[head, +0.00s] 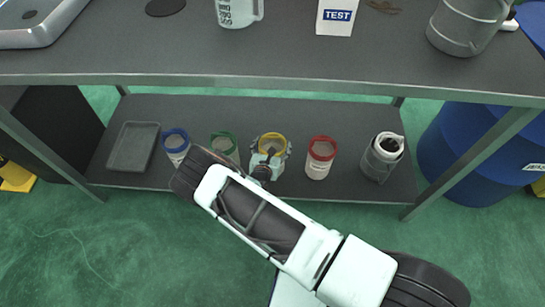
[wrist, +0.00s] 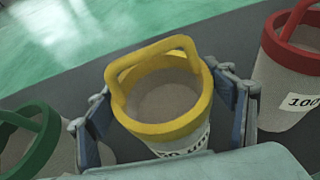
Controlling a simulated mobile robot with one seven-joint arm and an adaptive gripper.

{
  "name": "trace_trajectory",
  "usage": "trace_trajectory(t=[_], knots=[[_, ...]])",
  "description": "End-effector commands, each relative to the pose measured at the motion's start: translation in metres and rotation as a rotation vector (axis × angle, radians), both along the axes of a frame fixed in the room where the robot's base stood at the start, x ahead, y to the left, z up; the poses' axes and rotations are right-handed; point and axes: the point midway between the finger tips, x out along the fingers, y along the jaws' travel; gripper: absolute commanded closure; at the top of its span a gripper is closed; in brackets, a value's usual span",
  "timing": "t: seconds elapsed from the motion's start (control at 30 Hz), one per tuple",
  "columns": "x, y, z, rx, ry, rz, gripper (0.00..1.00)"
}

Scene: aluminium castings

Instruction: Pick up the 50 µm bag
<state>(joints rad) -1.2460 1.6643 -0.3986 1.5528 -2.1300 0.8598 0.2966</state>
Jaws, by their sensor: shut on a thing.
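The bag with the yellow rim and yellow handle (head: 271,141) stands on the lower shelf in the head view. The bag looks upright. I cannot tell whether it touches the shelf.
The green-rimmed bag (head: 224,146) and red-rimmed bag (head: 321,152), labelled 100, stand close on either side. A blue-rimmed bag (head: 176,144), grey tray (head: 122,164) and metal jug (head: 378,167) share the lower shelf (head: 350,115). The tabletop (head: 200,55) overhangs it.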

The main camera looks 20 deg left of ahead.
Motion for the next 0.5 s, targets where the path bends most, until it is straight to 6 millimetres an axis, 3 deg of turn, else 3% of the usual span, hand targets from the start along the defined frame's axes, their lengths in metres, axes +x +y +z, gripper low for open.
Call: trace_trajectory(t=[0.1,0.33,0.5], knots=[[0.000,0.000,0.001,0.001,-0.001,0.000,0.70],[0.000,0.000,0.004,0.001,-0.001,0.000,0.70],[0.001,0.001,0.030,0.002,-0.002,-0.001,0.70]])
